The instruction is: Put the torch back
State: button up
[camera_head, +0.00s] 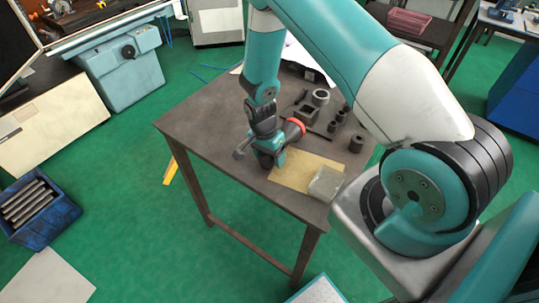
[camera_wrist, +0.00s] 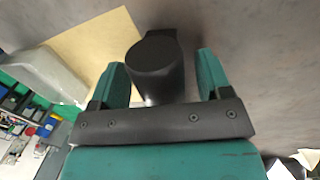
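A dark tool with an orange-red ring (camera_head: 294,130), which looks like the torch, is on the brown table, partly hidden behind my gripper. My gripper (camera_head: 268,158) points down low over the table beside the tan sheet. In the wrist view, a dark cylinder with a round end (camera_wrist: 155,58) stands between the two teal fingers of my gripper (camera_wrist: 162,75). A gap shows at the right finger; the left finger looks close to the cylinder. Whether this cylinder is part of the torch I cannot tell for sure.
The tan sheet (camera_head: 288,178) and a grey block (camera_head: 326,184) lie at the table's front right. Several dark metal parts and a ring (camera_head: 320,97) stand behind the gripper. The table's left part (camera_head: 200,118) is clear. A blue crate (camera_head: 40,215) is on the green floor.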

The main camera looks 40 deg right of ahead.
jog(key=a+r+n+y+b, duration=0.1)
jog(key=a+r+n+b, duration=0.15)
jog(key=r, duration=0.65)
jog(key=a+r+n+b, duration=0.1)
jog(key=a+r+b, duration=0.15)
jog(key=r, duration=0.65)
jog(key=s+a+r+n+y, duration=0.1)
jog(key=s+a+r+n, duration=0.3)
jog(key=s+r+n, duration=0.1)
jog(key=s+a+r+n+t+y, duration=0.1)
jog(key=s+a+r+n, duration=0.2)
jog(key=s+r+n, duration=0.2)
jog(key=s+a+r+n+y, duration=0.1)
jog(key=s+a+r+n, duration=0.3)
jog(key=s+n, duration=0.3)
jog(key=s+r, duration=0.1)
jog(key=s, duration=0.2)
jog(key=shift+a+n+t+y+p, duration=0.3)
jog(key=shift+n+y+p, duration=0.05)
jog(key=shift+y, duration=0.05)
jog(key=shift+r, duration=0.1)
